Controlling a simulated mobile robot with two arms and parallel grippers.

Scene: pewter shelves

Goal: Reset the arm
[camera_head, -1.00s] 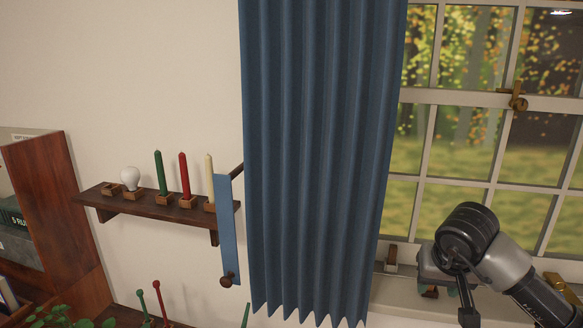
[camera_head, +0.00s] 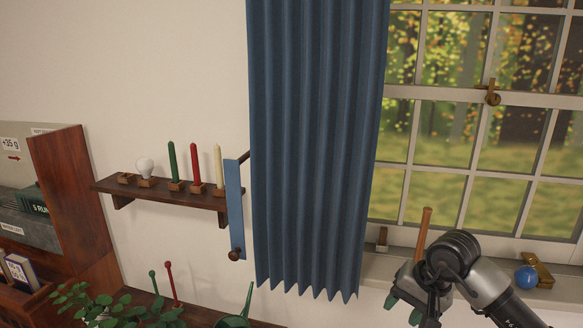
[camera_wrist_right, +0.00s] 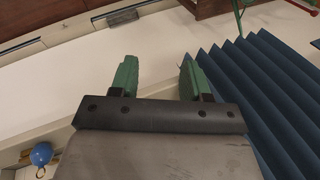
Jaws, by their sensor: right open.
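My right gripper (camera_head: 403,308) is low in the head view, at the end of my bent right arm, in front of the window sill and just right of the blue curtain. In the right wrist view my right gripper (camera_wrist_right: 158,76) has its two green fingers apart with nothing between them. My left gripper is in neither view.
The blue curtain (camera_head: 315,140) hangs left of the arm; its pleats (camera_wrist_right: 268,85) also show close by in the wrist view. A blue ball (camera_head: 526,278) and an orange-brown stick (camera_head: 423,232) are at the sill. A wall shelf (camera_head: 165,195) holds candles and a bulb.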

